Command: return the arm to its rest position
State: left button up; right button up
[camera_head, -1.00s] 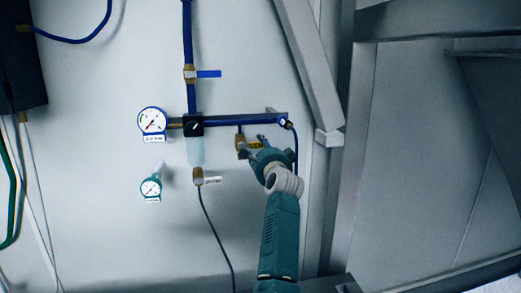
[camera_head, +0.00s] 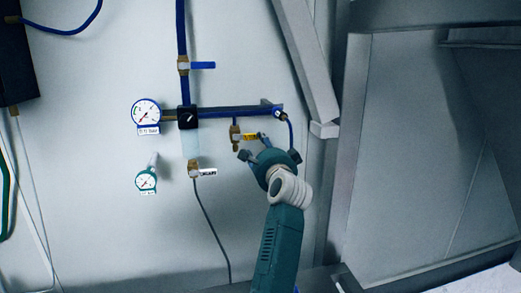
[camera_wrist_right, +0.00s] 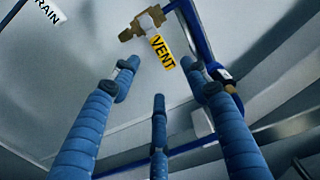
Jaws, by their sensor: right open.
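My right gripper (camera_head: 254,149) is open and empty, just below and to the right of the brass vent valve (camera_head: 236,136) with its yellow tag (camera_head: 250,137). My right arm comes up from the bottom of the head view. In the right wrist view, the three blue fingers of the right gripper (camera_wrist_right: 160,84) are spread, with nothing between them. The brass vent valve (camera_wrist_right: 142,22) and the yellow VENT tag (camera_wrist_right: 162,52) show beyond the fingertips, apart from them. My left gripper is not in view.
Blue pipes (camera_head: 235,111) run along the pale wall (camera_head: 100,220). A large gauge (camera_head: 146,112), a small gauge (camera_head: 146,180) and a valve with a blue handle (camera_head: 202,65) are at left. A grey diagonal beam (camera_head: 304,62) stands at right.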

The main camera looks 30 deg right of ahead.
dwell(0.4)
jog(key=s+a+f+n+g+y, duration=0.1)
jog(key=s+a+f+n+g, duration=0.2)
jog(key=s+f, duration=0.5)
jog(key=s+a+f+n+g+y, duration=0.1)
jog(key=s+a+f+n, duration=0.15)
jog(key=f+n, duration=0.6)
jog(key=s+a+f+n+g+y, duration=0.1)
jog(key=s+a+f+g, duration=0.15)
jog(key=s+f, duration=0.65)
jog(key=s+a+f+n+g+y, duration=0.1)
jog(key=s+a+f+n+g, duration=0.25)
jog(key=s+f, duration=0.4)
jog(key=s+a+f+n+g, duration=0.2)
jog(key=s+a+f+n, duration=0.25)
jog(key=s, duration=0.65)
jog(key=s+a+f+n+g+y, duration=0.1)
jog(key=s+a+f+n+g, duration=0.15)
jog(key=s+f, duration=0.6)
notch_tip(320, 180, down, 25)
jog(key=s+b, duration=0.2)
jog(key=s, duration=0.1)
jog(key=s+d+f+g+b, duration=0.2)
jog(key=s+f, duration=1.5)
jog(key=f, duration=0.2)
jog(key=shift+d+f+n, duration=0.3)
jog(key=shift+f+n, duration=0.05)
jog(key=shift+n, duration=0.05)
